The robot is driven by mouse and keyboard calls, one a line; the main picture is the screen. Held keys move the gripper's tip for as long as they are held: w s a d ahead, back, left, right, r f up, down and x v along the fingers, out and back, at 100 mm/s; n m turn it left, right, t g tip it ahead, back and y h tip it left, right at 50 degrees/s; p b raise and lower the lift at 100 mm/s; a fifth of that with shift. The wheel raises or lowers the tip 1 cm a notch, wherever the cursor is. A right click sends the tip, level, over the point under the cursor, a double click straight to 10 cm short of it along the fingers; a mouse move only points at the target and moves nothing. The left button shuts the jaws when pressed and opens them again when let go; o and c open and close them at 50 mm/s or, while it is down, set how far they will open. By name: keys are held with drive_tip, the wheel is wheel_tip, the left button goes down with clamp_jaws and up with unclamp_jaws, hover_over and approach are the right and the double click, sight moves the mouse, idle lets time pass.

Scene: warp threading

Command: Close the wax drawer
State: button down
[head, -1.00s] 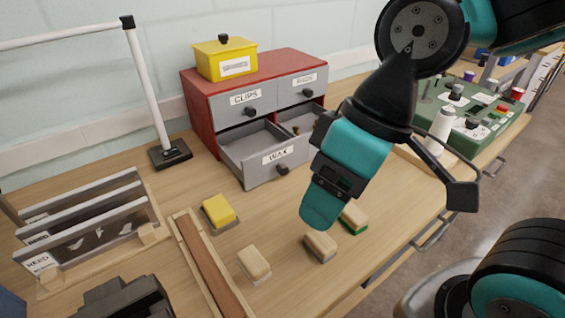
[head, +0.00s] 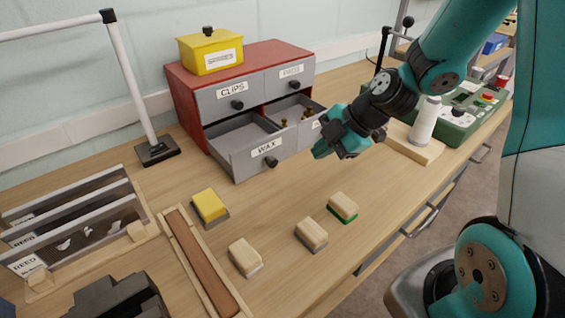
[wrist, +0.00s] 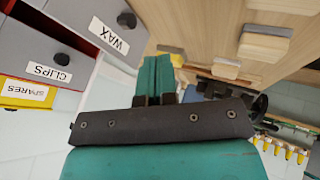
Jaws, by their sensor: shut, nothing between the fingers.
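The grey wax drawer (head: 241,167) stands open at the lower left of the red cabinet (head: 187,108). It has a WAX label and a dark knob (head: 272,161), and its visible inside looks empty. In the wrist view, the wax drawer front (wrist: 85,18) is at the upper left, seen upside down, with its knob (wrist: 127,20). My gripper (head: 318,151) is to the right of the wax drawer, near the lower right drawer's front, and apart from the wax knob. Its fingers also show in the wrist view (wrist: 155,76), shut with nothing between them.
The lower right drawer (head: 308,128) is also open, with brass-coloured pieces inside; my gripper partly hides its front. A yellow box (head: 210,54) sits on the cabinet. A yellow block (head: 210,205) and several wooden blocks (head: 311,233) lie in front. A white cone (head: 425,122) stands right.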

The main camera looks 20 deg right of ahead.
drive_tip(key=p+x, duration=0.1)
drive_tip(key=x, duration=0.8)
drive_tip(key=shift+w+a+f, duration=0.15)
drive_tip(key=shift+a+f, duration=0.05)
drive_tip(key=shift+a, duration=0.1)
drive_tip(key=shift+w+a+r+p, duration=0.1)
drive_tip(key=shift+w+a+p, duration=0.05)
drive_tip(key=shift+w+p, duration=0.35)
drive_tip(key=shift+w+a+r+p, duration=0.1)
drive_tip(key=shift+w+p, duration=0.15)
drive_tip(key=shift+w, duration=0.4)
drive_tip(key=shift+w+a+f, duration=0.15)
drive_tip(key=shift+w, duration=0.5)
